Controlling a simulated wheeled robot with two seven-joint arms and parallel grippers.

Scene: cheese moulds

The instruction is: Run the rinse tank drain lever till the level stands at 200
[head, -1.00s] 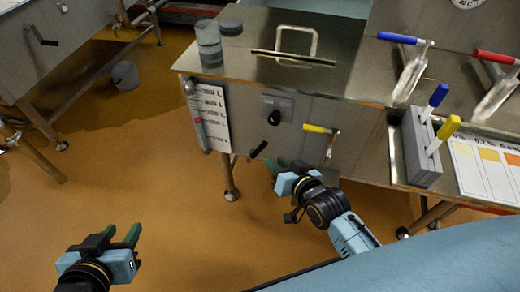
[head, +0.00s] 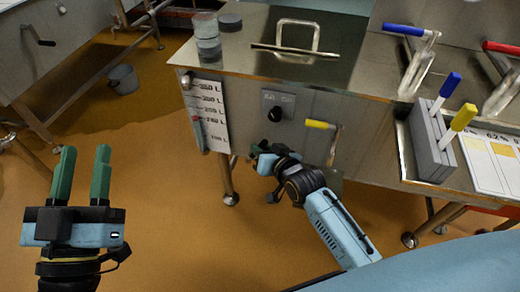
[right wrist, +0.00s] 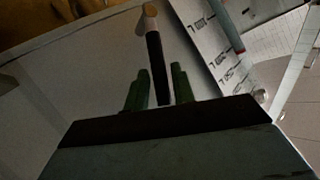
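The steel rinse tank (head: 345,100) stands at centre in the head view. Its level scale (head: 214,128), marked in litres, hangs on the front left with a sight tube beside it. A red mark (head: 195,118) shows on the tube near the lower-middle labels; the exact reading is too small to tell. A black lever with a tan end (right wrist: 154,55) stands between my right gripper's green fingers (right wrist: 158,85), with gaps on both sides. In the head view my right gripper (head: 258,152) hides that lever. My left gripper (head: 84,160) is open and empty over the floor.
A grey holder (head: 431,150) with blue and yellow handles stands further right. A bucket (head: 122,78) is on the floor at left.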

